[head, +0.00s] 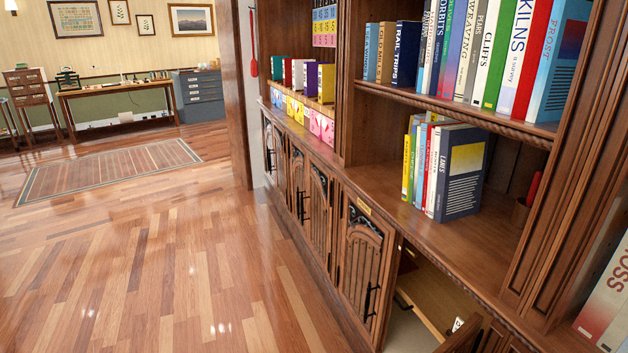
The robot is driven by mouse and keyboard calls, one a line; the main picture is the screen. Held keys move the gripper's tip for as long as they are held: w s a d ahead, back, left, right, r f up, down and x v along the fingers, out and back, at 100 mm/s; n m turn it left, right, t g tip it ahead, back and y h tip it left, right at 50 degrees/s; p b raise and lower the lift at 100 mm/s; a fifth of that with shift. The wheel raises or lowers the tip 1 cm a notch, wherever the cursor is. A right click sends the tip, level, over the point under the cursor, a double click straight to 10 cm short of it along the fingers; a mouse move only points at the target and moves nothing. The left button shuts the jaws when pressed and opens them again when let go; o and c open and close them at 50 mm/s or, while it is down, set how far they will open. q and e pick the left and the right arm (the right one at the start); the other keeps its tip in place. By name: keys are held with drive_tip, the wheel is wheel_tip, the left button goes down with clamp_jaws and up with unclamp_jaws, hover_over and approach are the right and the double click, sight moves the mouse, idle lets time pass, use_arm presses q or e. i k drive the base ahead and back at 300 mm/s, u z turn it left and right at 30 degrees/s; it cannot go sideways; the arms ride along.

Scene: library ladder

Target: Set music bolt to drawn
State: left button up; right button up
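No bolt that I can name as the music bolt can be made out. The bookcase (455,248) has a row of carved lower doors along its front. The nearest shut door (357,262) carries a black vertical bar (370,301), and a small brass plate (364,207) sits above it, its lettering too small to read. Another black bar (301,206) shows on the doors farther along. Right of the nearest shut door, a compartment (425,285) stands open, and an open door (462,336) is cut off by the bottom edge. Neither gripper is in view.
Books (461,172) stand on the ledge and on upper shelves. Colourful boxes (310,80) sit farther along. The wooden floor (150,270) left of the bookcase is clear, with a flat rug (112,170). A long table (115,90) and grey drawers (199,95) stand at the back wall.

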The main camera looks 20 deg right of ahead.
sight(406, 246)
drive_tip(key=z, duration=0.65)
drive_tip(key=k, duration=0.1)
drive_tip(key=z, duration=1)
